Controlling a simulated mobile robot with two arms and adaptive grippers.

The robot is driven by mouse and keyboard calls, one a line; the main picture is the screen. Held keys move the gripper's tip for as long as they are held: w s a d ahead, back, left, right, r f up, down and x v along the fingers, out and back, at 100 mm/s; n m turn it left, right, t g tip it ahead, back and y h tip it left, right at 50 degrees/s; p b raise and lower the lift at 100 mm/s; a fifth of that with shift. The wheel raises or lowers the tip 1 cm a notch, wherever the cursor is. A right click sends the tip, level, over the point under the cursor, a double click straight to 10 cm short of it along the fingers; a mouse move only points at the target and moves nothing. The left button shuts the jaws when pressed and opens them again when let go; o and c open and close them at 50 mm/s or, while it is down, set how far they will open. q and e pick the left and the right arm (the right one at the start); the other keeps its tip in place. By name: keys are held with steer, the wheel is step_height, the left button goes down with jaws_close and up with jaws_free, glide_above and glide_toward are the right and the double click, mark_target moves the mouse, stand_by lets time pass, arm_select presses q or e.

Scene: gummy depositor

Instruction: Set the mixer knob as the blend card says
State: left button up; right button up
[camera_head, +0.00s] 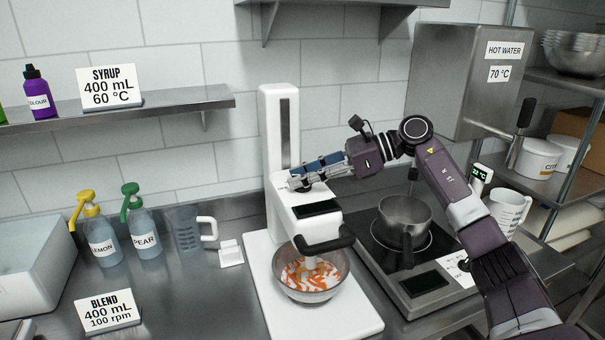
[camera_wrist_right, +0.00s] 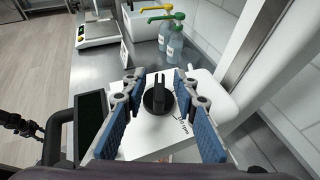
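The white stand mixer (camera_head: 279,130) stands on the steel counter. Its black knob (camera_wrist_right: 158,98) shows in the wrist view on the white top, with its raised grip pointing roughly straight up the picture. My right gripper (camera_wrist_right: 157,84) is open, one finger on each side of the knob, with gaps to both. The mixer's display (camera_head: 317,209) is dark. The blend card (camera_head: 108,311) reads 400 mL, 100 rpm. My left gripper is out of view.
A bowl (camera_head: 310,293) with orange and white contents sits under the mixer head. A hot plate (camera_head: 425,284) with a pot (camera_head: 404,217) stands right. A jug (camera_head: 187,228) and pump bottles (camera_head: 104,246) stand left. The wall shelf (camera_head: 160,106) holds the syrup card.

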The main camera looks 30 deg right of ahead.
jaws_close()
